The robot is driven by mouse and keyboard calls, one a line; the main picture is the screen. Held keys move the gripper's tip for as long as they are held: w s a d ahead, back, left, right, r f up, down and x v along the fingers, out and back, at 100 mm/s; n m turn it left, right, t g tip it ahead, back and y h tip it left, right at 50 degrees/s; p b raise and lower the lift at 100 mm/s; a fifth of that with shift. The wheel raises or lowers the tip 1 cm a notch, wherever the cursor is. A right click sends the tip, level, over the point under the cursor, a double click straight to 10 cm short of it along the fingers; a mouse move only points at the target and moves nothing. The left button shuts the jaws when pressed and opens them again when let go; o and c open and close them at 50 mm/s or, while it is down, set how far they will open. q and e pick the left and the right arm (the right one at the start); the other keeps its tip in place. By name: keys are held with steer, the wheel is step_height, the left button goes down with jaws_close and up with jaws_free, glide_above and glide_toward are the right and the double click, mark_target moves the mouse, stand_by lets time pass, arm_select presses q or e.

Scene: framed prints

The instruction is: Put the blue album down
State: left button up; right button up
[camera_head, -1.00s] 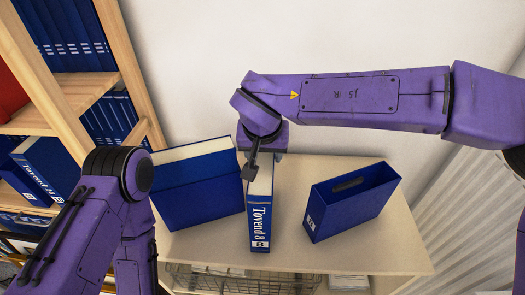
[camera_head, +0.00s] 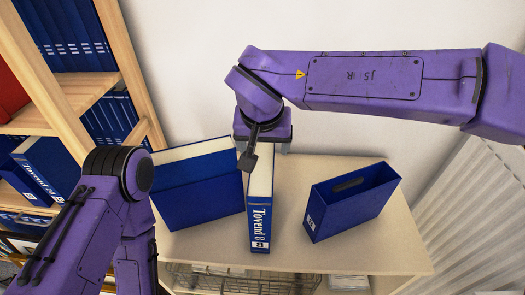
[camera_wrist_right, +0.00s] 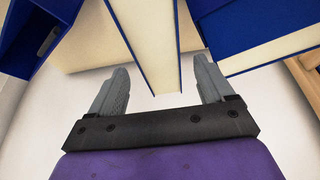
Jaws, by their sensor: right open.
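The blue album (camera_head: 259,222), with "Tovend 8" on its spine, stands upright on the light wooden cabinet top (camera_head: 290,205). It is between a larger blue album and an empty blue case. My right gripper (camera_head: 265,150) is open above the album's rear end. In the right wrist view, the gripper (camera_wrist_right: 165,90) has its two fingers spread on either side of the album's cream page block (camera_wrist_right: 150,45), apart from it. My left arm shows at the lower left, but its gripper is out of view.
A larger blue album (camera_head: 200,190) stands close on the left. An open blue case (camera_head: 335,215) stands on the right with bare surface around it. A wooden shelf (camera_head: 75,95) with blue binders is at far left. A wall is behind; a wire basket (camera_head: 240,280) is below.

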steer(key=v, duration=0.7)
steer(key=shift+s+r, duration=0.2)
steer(key=shift+r, duration=0.1)
